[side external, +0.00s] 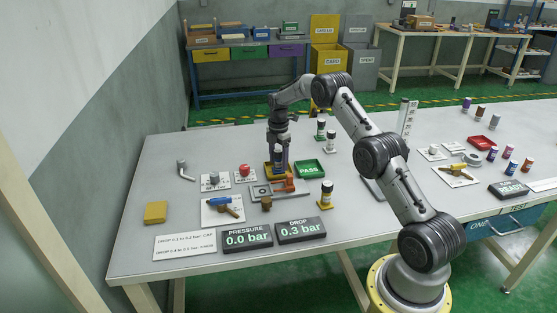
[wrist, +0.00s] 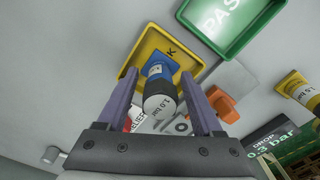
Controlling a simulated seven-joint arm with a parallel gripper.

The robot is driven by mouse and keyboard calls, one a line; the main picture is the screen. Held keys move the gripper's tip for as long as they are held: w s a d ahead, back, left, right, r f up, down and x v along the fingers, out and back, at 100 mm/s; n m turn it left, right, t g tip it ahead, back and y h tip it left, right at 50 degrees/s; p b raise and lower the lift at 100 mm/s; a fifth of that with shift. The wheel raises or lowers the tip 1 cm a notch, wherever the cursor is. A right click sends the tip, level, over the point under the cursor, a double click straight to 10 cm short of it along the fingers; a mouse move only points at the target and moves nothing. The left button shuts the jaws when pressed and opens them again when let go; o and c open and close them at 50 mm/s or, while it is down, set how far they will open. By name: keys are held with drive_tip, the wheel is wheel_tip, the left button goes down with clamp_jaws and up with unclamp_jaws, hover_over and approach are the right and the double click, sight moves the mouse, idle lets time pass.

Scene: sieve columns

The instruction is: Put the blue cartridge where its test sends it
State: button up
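The blue cartridge (wrist: 157,70), with a white label and a grey-white cap marked "1.0 bar", stands in a yellow tray (wrist: 131,55). Its cap points up toward the wrist camera. My gripper (wrist: 161,76) is above the tray, with one finger on each side of the cartridge. Narrow gaps show between the fingers and the cartridge. In the side view my gripper (side external: 279,151) is over the yellow tray (side external: 268,175). A green PASS tray (side external: 310,169) is beside it. The DROP display (side external: 300,230) reads 0.3 bar and the PRESSURE display (side external: 247,237) reads 0.0 bar.
A printed drop-range card (side external: 185,246) lies at the front left. A black-and-white cartridge (side external: 326,194) with a yellow base stands right of the test fixture (side external: 265,191). A blue-handled valve (side external: 222,204) and a red button (side external: 244,170) are nearby.

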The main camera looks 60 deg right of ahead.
drive_tip(key=shift+r, duration=0.1)
wheel_tip(320, 180, up, 12)
drive_tip(key=shift+r, duration=0.15)
drive_tip(key=s+a+r+m+t, duration=0.1)
drive_tip(key=s+a+r+m, duration=0.4)
drive_tip(key=a+r, duration=0.4)
drive_tip(key=s+a+r+m+t, duration=0.2)
drive_tip(key=s+a+r, duration=0.5)
drive_tip(key=a+r, duration=0.25)
drive_tip(key=s+a+f+m+t, duration=0.1)
drive_tip(key=s+a+m, duration=0.1)
drive_tip(key=s, duration=0.5)
drive_tip(key=s+a+f+m, duration=0.2)
drive_tip(key=s+a, duration=0.3)
drive_tip(key=s, duration=0.3)
drive_tip(key=s+a+f+m+t, duration=0.1)
drive_tip(key=s+a+m, duration=0.3)
drive_tip(key=s, duration=0.4)
drive_tip(key=shift+a+f+t, duration=0.15)
drive_tip(key=shift+f+t, duration=0.15)
drive_tip(key=shift+f, duration=0.45)
drive_tip(key=shift+s, duration=0.1)
